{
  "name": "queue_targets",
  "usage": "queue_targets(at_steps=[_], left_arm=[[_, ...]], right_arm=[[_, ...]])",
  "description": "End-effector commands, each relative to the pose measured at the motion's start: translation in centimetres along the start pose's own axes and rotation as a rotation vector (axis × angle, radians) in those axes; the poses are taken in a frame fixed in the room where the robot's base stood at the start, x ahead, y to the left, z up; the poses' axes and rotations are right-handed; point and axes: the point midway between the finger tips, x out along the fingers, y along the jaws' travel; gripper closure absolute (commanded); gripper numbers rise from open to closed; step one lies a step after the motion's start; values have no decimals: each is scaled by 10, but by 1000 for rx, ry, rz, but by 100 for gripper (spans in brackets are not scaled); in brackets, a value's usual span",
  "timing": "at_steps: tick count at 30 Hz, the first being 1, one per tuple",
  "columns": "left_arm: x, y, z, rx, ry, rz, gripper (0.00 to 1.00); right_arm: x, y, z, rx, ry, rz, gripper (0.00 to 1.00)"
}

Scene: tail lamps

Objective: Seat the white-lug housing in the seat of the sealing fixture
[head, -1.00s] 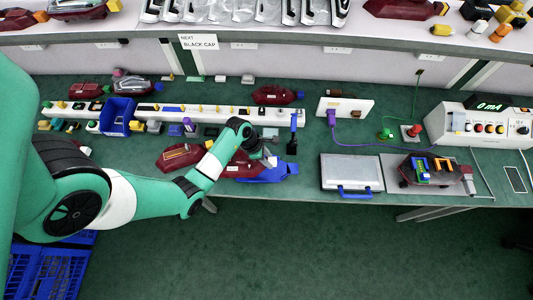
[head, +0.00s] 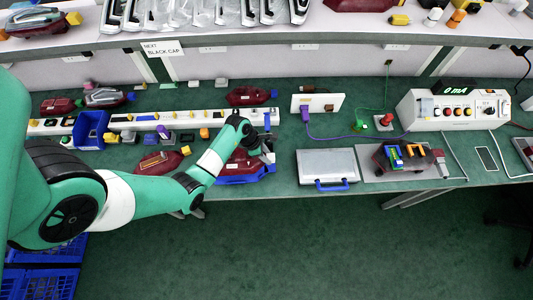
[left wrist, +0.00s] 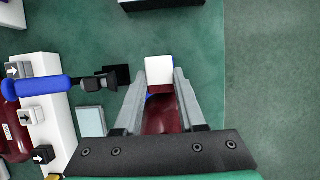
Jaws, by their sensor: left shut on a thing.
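My left gripper (head: 267,153) is shut at the right end of a dark red lamp housing (head: 238,165) on the front left of the bench. In the left wrist view, a white block, seemingly the housing's lug (left wrist: 159,70), sits between the fingertips (left wrist: 160,80), with dark red body (left wrist: 160,118) behind it. A blue cradle (head: 245,179) shows below the housing; my arm and gripper hide part of both, and I cannot tell whether they touch. Which item is the sealing fixture is not clear. My right gripper is not in view.
Another red housing (head: 160,161) lies left. Right are a grey lidded box (head: 328,165), a loaded plate (head: 372,175) and a control box (head: 455,112).

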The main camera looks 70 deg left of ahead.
Motion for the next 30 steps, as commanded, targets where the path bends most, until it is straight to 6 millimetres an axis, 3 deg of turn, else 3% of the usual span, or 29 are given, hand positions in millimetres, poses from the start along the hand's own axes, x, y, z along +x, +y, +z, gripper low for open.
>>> queue_targets(at_steps=[3, 10, 30], left_arm=[[20, 0, -8, 0, 0, -1, 100], [37, 0, -15, 1, 0, 0, 100], [37, 0, -15, 1, -1, 1, 100]], right_arm=[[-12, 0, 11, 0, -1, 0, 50], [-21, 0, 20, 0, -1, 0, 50], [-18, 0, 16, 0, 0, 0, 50]])
